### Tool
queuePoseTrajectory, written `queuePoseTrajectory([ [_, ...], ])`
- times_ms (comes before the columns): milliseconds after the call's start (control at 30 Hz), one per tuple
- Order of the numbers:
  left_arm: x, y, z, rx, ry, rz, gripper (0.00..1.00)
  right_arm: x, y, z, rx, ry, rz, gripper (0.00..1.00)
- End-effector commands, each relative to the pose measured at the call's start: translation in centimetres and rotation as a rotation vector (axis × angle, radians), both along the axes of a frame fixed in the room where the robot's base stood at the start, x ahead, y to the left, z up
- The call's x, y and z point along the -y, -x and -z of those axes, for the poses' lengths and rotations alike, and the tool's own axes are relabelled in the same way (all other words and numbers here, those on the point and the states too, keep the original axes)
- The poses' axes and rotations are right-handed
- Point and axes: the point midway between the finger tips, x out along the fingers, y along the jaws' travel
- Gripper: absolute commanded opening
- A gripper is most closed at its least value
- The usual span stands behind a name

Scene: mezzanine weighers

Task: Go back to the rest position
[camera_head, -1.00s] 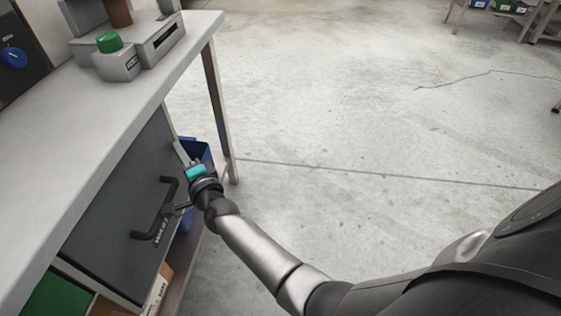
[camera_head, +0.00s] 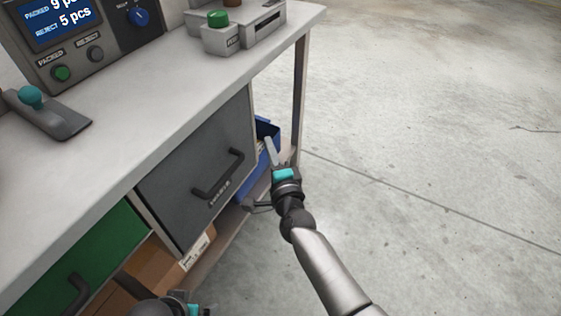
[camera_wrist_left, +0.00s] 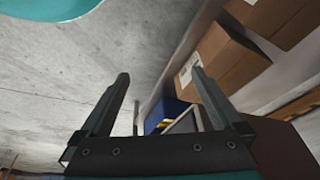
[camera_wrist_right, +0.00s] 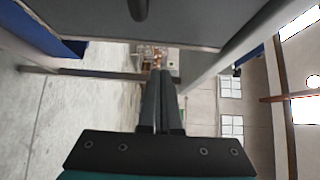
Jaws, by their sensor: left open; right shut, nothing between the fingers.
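My right gripper (camera_head: 269,152) is in front of the bench, to the right of the grey drawer's black handle (camera_head: 218,178) and apart from it. In the right wrist view its two fingers (camera_wrist_right: 160,76) are together with nothing between them. Only a small part of my left arm shows at the bottom edge of the head view. In the left wrist view the left gripper (camera_wrist_left: 160,76) is open and empty, with cardboard boxes and a blue bin beyond its fingers.
The bench top (camera_head: 150,125) carries a display panel (camera_head: 55,25) and a box with a green button (camera_head: 218,18). The grey drawer (camera_head: 185,170) and green drawer (camera_head: 95,245) look shut. A blue bin (camera_head: 262,130) and a cardboard box (camera_head: 155,265) sit below. Open floor (camera_head: 430,130) lies right.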

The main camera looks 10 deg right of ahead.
Motion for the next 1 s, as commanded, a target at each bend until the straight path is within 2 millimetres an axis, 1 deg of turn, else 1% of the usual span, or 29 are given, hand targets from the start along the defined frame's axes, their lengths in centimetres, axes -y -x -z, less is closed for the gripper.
queuePoseTrajectory([
  [33, 0.0, 0.2, 0.4, -0.012, 0.0, 0.0, 1.0, 0.2, 0.9, -0.2, -0.002, 0.001, 0.001, 0.0],
  [100, 0.0, 0.5, 1.1, -0.022, -0.001, 0.0, 1.0, 0.4, 2.1, -0.1, -0.003, 0.003, 0.001, 0.0],
  [300, -0.1, 1.1, 2.7, -0.044, -0.004, 0.001, 1.0, 0.7, 4.5, 0.0, -0.002, 0.002, 0.001, 0.0],
  [433, -0.1, 1.4, 3.3, -0.052, -0.006, 0.001, 1.0, 0.8, 5.4, 0.0, -0.001, 0.002, 0.002, 0.0],
  [667, -0.1, 1.5, 3.5, -0.053, -0.005, 0.001, 1.0, 0.8, 5.6, 0.0, 0.0, 0.002, 0.002, 0.0],
  [767, -0.1, 1.5, 3.5, -0.053, -0.005, 0.001, 1.0, 0.6, 5.8, 0.4, -0.011, 0.026, -0.014, 0.0],
  [867, -0.1, 1.5, 3.5, -0.053, -0.005, 0.001, 1.0, 0.0, 6.6, 1.5, -0.049, 0.12, -0.071, 0.0],
  [967, -0.1, 1.5, 3.5, -0.053, -0.005, 0.001, 1.0, -0.9, 8.3, 3.7, -0.116, 0.293, -0.176, 0.0],
  [1000, -0.1, 1.5, 3.5, -0.053, -0.005, 0.001, 1.0, -1.1, 9.3, 4.8, -0.15, 0.377, -0.227, 0.0],
])
